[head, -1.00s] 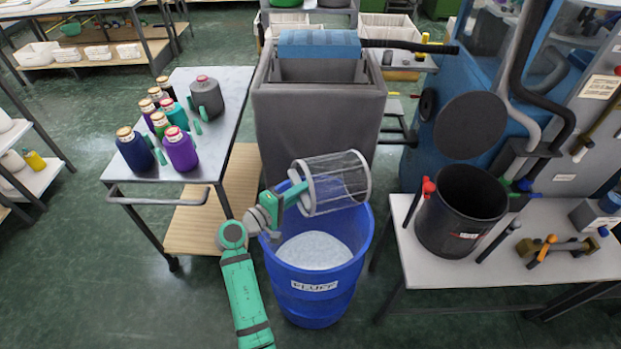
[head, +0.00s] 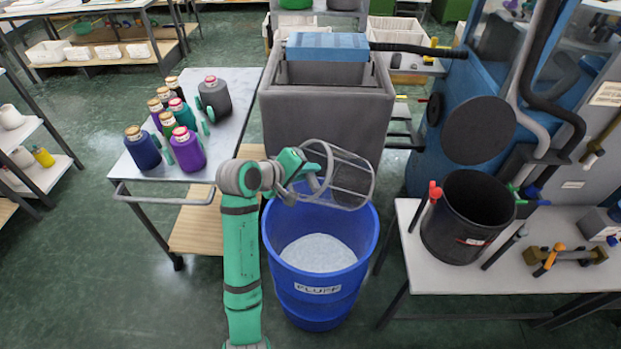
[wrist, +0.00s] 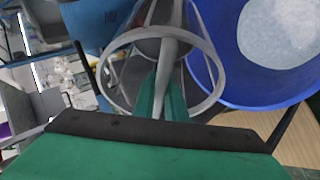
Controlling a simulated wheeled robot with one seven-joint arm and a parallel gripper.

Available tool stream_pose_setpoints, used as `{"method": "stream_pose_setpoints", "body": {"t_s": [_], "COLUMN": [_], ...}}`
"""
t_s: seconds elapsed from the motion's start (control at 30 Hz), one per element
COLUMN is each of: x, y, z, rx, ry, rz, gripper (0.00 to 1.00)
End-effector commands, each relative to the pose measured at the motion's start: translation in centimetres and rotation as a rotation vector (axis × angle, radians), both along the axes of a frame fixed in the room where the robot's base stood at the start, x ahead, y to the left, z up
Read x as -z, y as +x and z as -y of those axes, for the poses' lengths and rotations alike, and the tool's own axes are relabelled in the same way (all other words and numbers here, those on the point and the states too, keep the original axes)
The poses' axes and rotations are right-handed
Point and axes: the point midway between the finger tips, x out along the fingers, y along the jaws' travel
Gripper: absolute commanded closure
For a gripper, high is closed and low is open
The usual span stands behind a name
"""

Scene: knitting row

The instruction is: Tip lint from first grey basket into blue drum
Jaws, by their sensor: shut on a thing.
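My gripper (head: 312,182) is shut on a grey basket (head: 350,152), an open cage with round rims. The basket lies on its side, tilted, above the back rim of the blue drum (head: 318,305). I see no lint inside the basket, though its inner side is partly hidden. The drum is labelled FLUFF and holds a pale heap of lint (head: 318,252). In the wrist view, the basket's round rim (wrist: 216,78) is in front of the green fingers, with the drum (wrist: 238,85) and its lint (wrist: 282,30) at upper right.
A black bucket (head: 465,220) stands on a white table (head: 455,280) to the right. Open green floor lies in front.

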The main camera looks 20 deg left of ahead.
Motion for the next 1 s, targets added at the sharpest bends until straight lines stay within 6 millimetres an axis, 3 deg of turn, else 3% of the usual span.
{"method": "stream_pose_setpoints", "body": {"t_s": [0.53, 1.0], "x": [-5.5, -7.6], "y": [-0.1, -0.3], "z": [-0.1, -0.5], "rx": [0.002, -0.001], "ry": [0.366, 0.549], "rz": [-0.285, -0.432], "gripper": [1.00, 1.00]}}
